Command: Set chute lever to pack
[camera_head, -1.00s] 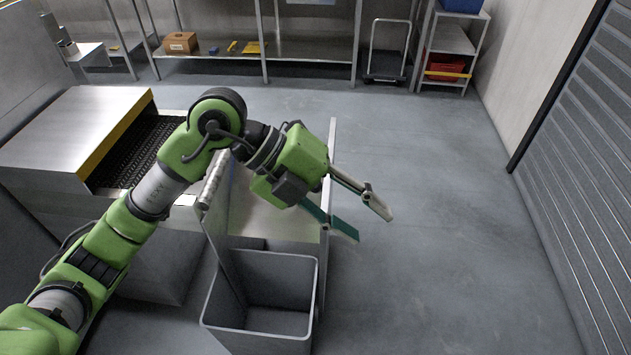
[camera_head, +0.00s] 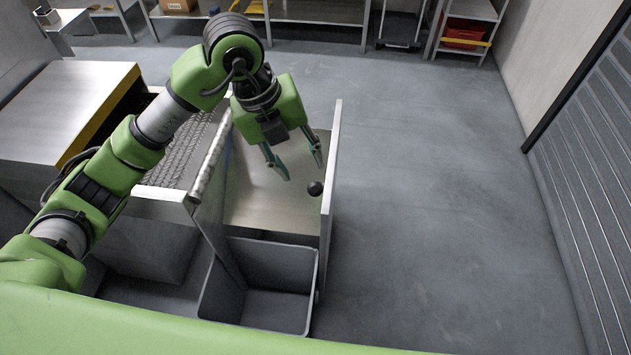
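The chute (camera_head: 262,205) is a sloping metal plate between two side walls, at the end of the conveyor. A black ball knob (camera_head: 315,188), which looks like the end of the chute lever, shows near the chute's right wall; the rest of the lever cannot be made out. My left gripper (camera_head: 304,173) is over the chute, pointing down, with its two fingers apart and nothing between them. Its fingertips are just above and left of the knob in the picture; I cannot tell whether they touch it. My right gripper is not in view.
A grey bin (camera_head: 265,300) stands below the chute's lower end. The mesh conveyor (camera_head: 183,150) and its metal housing (camera_head: 65,110) lie to the left. Shelves (camera_head: 315,12) line the back. The floor (camera_head: 430,210) to the right is clear up to the shutter (camera_head: 590,190).

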